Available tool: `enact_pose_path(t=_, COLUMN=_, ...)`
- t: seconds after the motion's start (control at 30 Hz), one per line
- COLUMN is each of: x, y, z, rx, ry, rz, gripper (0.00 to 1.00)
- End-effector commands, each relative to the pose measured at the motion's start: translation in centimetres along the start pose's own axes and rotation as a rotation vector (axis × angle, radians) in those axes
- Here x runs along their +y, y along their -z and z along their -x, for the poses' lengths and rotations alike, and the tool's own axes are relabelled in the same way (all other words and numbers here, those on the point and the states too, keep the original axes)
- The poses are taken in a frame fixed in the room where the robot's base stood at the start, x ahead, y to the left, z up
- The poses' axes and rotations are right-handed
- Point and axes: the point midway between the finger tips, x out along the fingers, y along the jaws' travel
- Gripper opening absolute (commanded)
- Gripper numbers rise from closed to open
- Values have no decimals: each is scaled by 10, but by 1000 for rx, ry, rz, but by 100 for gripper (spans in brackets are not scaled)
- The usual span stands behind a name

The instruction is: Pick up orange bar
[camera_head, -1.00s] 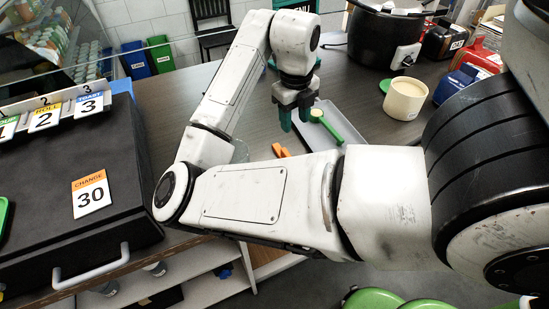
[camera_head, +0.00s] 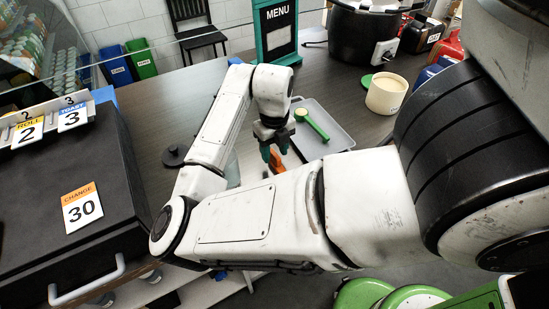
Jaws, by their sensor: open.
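The orange bar (camera_head: 276,163) lies on the dark counter, left of the grey tray, partly hidden behind my white arm. My gripper (camera_head: 274,150), with teal fingers, points down just above or at the orange bar. Its fingers are open. The bar's upper end shows close to the fingertips, and I cannot tell whether it lies between them or whether they touch it.
A grey tray (camera_head: 335,140) with a green-handled scoop (camera_head: 312,124) lies right of my gripper. A cream container (camera_head: 386,94) and a black cooker (camera_head: 352,38) stand farther back. A black cash drawer (camera_head: 35,200) is at left. A menu stand (camera_head: 276,32) stands behind.

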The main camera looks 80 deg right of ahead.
Motion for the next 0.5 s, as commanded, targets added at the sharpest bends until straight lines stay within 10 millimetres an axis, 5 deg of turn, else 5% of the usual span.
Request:
enact_pose_path(t=0.37, x=0, y=0, z=-13, rx=0, ry=0, rz=0, gripper=47)
enact_pose_path(t=0.5, x=0, y=0, z=-12, rx=0, ry=0, rz=0, gripper=33)
